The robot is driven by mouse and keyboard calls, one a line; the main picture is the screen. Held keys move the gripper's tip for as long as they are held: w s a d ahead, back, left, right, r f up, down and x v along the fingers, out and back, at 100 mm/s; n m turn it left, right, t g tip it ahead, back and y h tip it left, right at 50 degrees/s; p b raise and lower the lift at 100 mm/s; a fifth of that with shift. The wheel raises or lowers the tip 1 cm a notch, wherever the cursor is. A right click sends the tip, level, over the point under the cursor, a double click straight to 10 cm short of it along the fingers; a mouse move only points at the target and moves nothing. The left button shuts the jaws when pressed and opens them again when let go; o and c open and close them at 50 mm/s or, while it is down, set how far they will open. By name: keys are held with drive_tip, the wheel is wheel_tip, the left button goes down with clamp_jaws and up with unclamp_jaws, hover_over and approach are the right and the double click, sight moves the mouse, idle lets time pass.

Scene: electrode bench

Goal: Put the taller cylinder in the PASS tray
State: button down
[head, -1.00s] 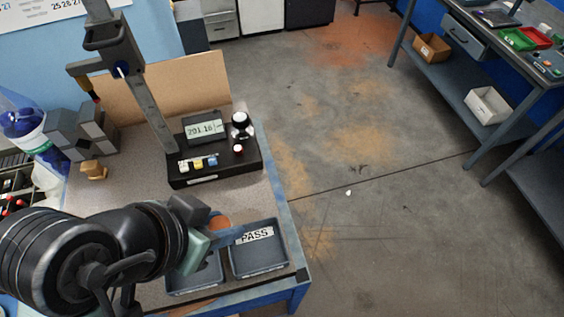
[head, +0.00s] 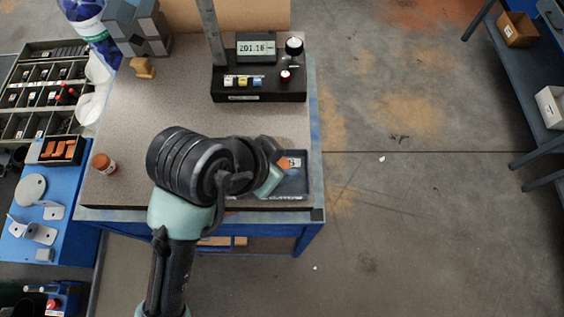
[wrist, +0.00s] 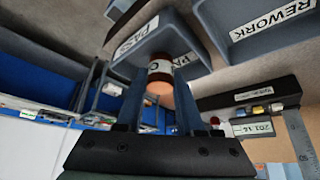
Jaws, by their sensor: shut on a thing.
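My gripper (head: 282,168) is over the PASS tray (head: 298,185) at the front right corner of the bench. It is shut on an orange-brown cylinder (wrist: 160,88) with a white label band, which shows between the two fingers in the wrist view. There the cylinder overlaps the inside of the PASS tray (wrist: 180,42); whether it touches the tray floor I cannot tell. Only a little orange shows at the fingers in the head view. A second brown cylinder with a white band (head: 104,165) stands near the bench's left edge.
The REWORK tray (wrist: 255,35) is beside the PASS tray in the wrist view; my arm hides it in the head view. A black meter box (head: 258,90) reading 201.16 stands behind. A small wooden piece (head: 143,68) is at the back left.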

drive_tip(key=shift+f, duration=0.3)
drive_tip(key=shift+f+b, duration=0.2)
drive_tip(key=shift+b, duration=0.1)
drive_tip(key=c, duration=0.8)
unclamp_jaws()
drive_tip(key=shift+r, duration=0.1)
